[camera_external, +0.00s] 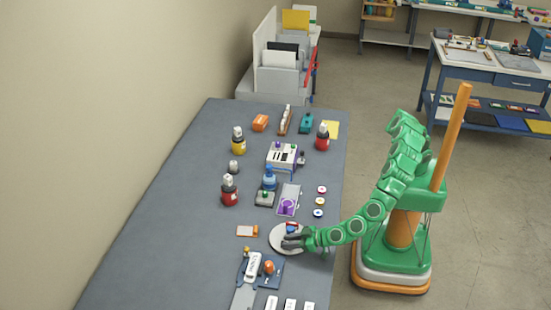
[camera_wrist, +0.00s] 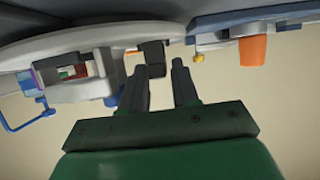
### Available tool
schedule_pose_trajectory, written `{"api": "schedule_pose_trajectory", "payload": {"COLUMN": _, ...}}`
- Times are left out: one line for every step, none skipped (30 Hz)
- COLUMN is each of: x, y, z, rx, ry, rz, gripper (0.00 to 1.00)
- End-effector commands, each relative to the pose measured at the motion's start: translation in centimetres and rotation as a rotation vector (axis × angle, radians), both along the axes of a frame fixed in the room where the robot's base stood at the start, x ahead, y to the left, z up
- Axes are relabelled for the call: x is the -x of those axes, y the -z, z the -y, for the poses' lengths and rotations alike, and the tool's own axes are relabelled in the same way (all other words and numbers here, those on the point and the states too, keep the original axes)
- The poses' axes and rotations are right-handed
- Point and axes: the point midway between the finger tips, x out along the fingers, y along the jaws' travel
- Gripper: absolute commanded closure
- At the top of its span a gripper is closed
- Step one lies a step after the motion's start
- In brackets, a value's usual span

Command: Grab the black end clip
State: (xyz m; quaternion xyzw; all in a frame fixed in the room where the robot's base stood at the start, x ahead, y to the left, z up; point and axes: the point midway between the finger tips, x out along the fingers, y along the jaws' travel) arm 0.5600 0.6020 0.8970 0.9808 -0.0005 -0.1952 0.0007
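A small black block (camera_wrist: 152,52), which looks like the black end clip, shows in the wrist view at the rim of a round pale plate (camera_wrist: 100,38). My gripper (camera_wrist: 160,68) is open, with its two dark fingers apart. The block appears just beyond the fingertips, nearer the left finger, and no grip on it shows. In the external view my gripper (camera_external: 291,241) is low over the round plate (camera_external: 277,248) at the table's right side. The clip cannot be told apart from the dark fingers there.
A red and blue piece (camera_external: 292,228) is beside my fingers on the plate. A blue fixture with an orange knob (camera_external: 268,267) stands just nearer the camera. A purple-topped device (camera_external: 287,207) and several coloured discs lie beyond. The table's left side (camera_external: 165,220) is clear.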

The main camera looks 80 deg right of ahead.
Motion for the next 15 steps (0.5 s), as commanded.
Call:
{"api": "schedule_pose_trajectory", "payload": {"x": -0.07, "y": 0.03, "z": 0.0, "rx": 0.0, "ry": 0.0, "rz": 0.0, "gripper": 0.7}}
{"api": "schedule_pose_trajectory", "payload": {"x": -0.09, "y": 0.02, "z": 0.0, "rx": -0.001, "ry": 0.0, "rz": 0.0, "gripper": 0.7}}
{"api": "schedule_pose_trajectory", "payload": {"x": -0.09, "y": 0.0, "z": -0.02, "rx": -0.001, "ry": 0.0, "rz": 0.0, "gripper": 0.7}}
{"api": "schedule_pose_trajectory", "payload": {"x": -0.08, "y": 0.0, "z": -0.03, "rx": -0.001, "ry": -0.001, "rz": 0.0, "gripper": 0.7}}
{"api": "schedule_pose_trajectory", "payload": {"x": -0.08, "y": -0.01, "z": -0.02, "rx": -0.001, "ry": 0.0, "rz": 0.0, "gripper": 0.7}}
{"api": "schedule_pose_trajectory", "payload": {"x": -0.07, "y": -0.02, "z": -0.03, "rx": -0.001, "ry": -0.001, "rz": 0.0, "gripper": 0.7}}
{"api": "schedule_pose_trajectory", "payload": {"x": -0.07, "y": -0.03, "z": -0.04, "rx": -0.001, "ry": -0.001, "rz": 0.0, "gripper": 0.7}}
{"api": "schedule_pose_trajectory", "payload": {"x": -0.07, "y": -0.03, "z": -0.04, "rx": -0.001, "ry": -0.001, "rz": 0.0, "gripper": 0.75}}
{"api": "schedule_pose_trajectory", "payload": {"x": -0.07, "y": -0.03, "z": -0.04, "rx": -0.001, "ry": -0.001, "rz": 0.0, "gripper": 0.81}}
{"api": "schedule_pose_trajectory", "payload": {"x": -0.06, "y": -0.03, "z": -0.04, "rx": -0.001, "ry": -0.001, "rz": 0.0, "gripper": 0.86}}
{"api": "schedule_pose_trajectory", "payload": {"x": -0.06, "y": -0.03, "z": -0.04, "rx": -0.001, "ry": -0.001, "rz": 0.0, "gripper": 0.9}}
{"api": "schedule_pose_trajectory", "payload": {"x": -0.06, "y": -0.03, "z": -0.05, "rx": -0.001, "ry": -0.001, "rz": 0.0, "gripper": 0.96}}
{"api": "schedule_pose_trajectory", "payload": {"x": -0.05, "y": -0.04, "z": -0.05, "rx": -0.001, "ry": -0.001, "rz": 0.0, "gripper": 1.0}}
{"api": "schedule_pose_trajectory", "payload": {"x": -0.05, "y": -0.03, "z": -0.05, "rx": -0.001, "ry": -0.001, "rz": 0.0, "gripper": 1.0}}
{"api": "schedule_pose_trajectory", "payload": {"x": -0.05, "y": -0.03, "z": -0.05, "rx": -0.001, "ry": -0.001, "rz": 0.0, "gripper": 1.0}}
